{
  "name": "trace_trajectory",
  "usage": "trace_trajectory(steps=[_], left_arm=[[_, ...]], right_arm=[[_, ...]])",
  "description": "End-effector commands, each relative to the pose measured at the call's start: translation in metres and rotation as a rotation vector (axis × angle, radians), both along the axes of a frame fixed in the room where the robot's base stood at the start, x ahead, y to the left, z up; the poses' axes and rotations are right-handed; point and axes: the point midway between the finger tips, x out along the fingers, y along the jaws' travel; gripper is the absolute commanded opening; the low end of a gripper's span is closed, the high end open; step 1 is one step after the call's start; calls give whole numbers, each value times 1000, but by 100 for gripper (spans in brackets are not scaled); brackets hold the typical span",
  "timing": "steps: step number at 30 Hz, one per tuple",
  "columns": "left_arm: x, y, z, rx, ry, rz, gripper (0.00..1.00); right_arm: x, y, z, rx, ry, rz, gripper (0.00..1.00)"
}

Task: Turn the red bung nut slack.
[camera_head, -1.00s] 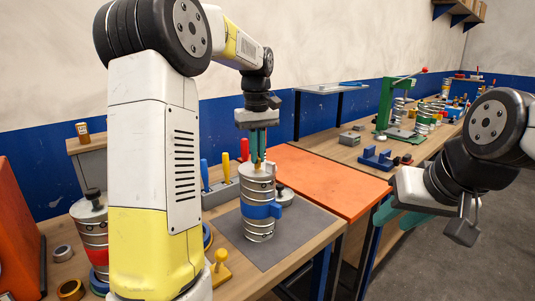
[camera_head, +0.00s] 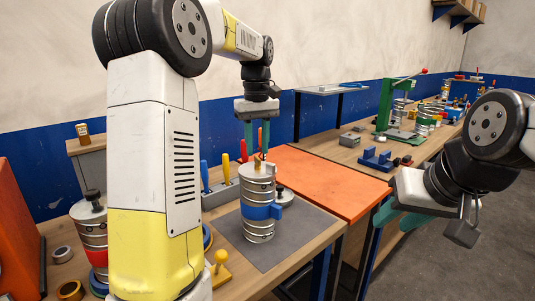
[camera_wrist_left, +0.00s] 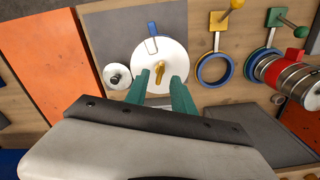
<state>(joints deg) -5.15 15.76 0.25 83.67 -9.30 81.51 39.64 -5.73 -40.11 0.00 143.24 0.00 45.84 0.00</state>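A silver spiral duct piece with a blue clamp band (camera_head: 262,211) stands upright on the grey mat. A brass-yellow wing nut (camera_wrist_left: 159,72) sits on its pale round top. My left gripper (camera_head: 257,148) points down just above this nut, its green fingers apart and empty. In the left wrist view the fingers (camera_wrist_left: 159,88) reach toward the near edge of the top. A second duct piece with a red band (camera_head: 94,236) stands at the left; its red clamp (camera_wrist_left: 295,57) shows in the wrist view. I see no clearly red nut. My right gripper (camera_head: 398,217) hangs off to the right, away from the ducts.
A black-knobbed plug (camera_wrist_left: 117,76) stands beside the blue-banded duct. Screwdrivers (camera_head: 226,168) stand in a rack behind it. A yellow-handled blue ring (camera_wrist_left: 214,68) lies nearby. An orange panel (camera_head: 325,180) lies to the right, with a green press (camera_head: 385,105) beyond.

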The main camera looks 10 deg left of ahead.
Motion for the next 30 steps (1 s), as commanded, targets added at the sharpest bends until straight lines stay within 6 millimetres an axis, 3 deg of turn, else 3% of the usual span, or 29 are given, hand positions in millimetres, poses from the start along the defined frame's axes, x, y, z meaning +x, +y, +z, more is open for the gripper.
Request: trace_trajectory(steps=[4,10,30], left_arm=[[1,-1,27,0,-4,-1,30],[0,0,47,0,0,0,30],[4,2,49,0,1,0,30]], right_arm=[[0,0,0,0,0,0,36],[0,0,0,0,0,0,36],[0,0,0,0,0,0,36]])
